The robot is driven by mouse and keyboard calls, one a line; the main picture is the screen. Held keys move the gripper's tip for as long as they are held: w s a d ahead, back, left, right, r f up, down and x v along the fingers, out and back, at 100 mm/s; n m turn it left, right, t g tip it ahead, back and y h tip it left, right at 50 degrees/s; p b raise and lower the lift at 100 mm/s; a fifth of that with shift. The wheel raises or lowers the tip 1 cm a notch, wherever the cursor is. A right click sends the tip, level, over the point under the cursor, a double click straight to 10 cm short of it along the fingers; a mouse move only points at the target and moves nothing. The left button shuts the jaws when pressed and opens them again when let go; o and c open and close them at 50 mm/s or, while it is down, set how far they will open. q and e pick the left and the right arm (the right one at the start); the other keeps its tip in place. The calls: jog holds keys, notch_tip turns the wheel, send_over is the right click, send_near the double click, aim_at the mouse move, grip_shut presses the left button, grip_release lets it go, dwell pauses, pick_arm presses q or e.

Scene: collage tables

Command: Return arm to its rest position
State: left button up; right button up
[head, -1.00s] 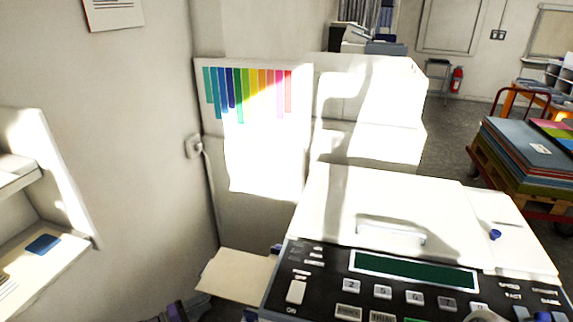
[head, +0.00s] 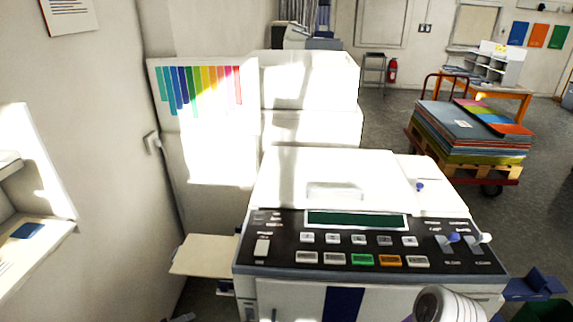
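A white arm segment of mine (head: 448,304), with a ribbed, rounded end, shows at the bottom edge of the head view in front of the copier. A copier (head: 335,175) with a white lid and a dark control panel stands before me. Its panel has a green display (head: 356,220), a row of keys and blue-and-white levers (head: 468,239) at the right.
A side tray (head: 203,256) sticks out left of the copier. A shelf (head: 38,256) stands at the left wall. A blue part (head: 535,285) juts out at the lower right. A cart (head: 470,166) carries stacked sheets at the right. Open floor (head: 390,115) lies beyond the copier.

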pick_arm(q)
jog(key=s+d+f+m+g+y+p, duration=0.15)
jog(key=s+d+g, duration=0.25)
jog(key=d, duration=0.5)
jog(key=s+d+f+m+g+y+b, duration=0.1)
jog(key=s+d+f+g, duration=0.25)
jog(key=d, duration=0.55)
jog(key=s+d+r+m+g+y+p, duration=0.1)
jog(key=s+d+r+y, duration=0.1)
jog(key=s, duration=0.7)
jog(key=s+d+r+m+y+p, duration=0.1)
jog(key=s+d+r+m+y, duration=0.1)
jog(key=s, duration=0.7)
jog(key=shift+s+d+g+y, duration=0.35)
jog(key=shift+s+d+y, duration=0.1)
jog(key=shift+y, duration=0.7)
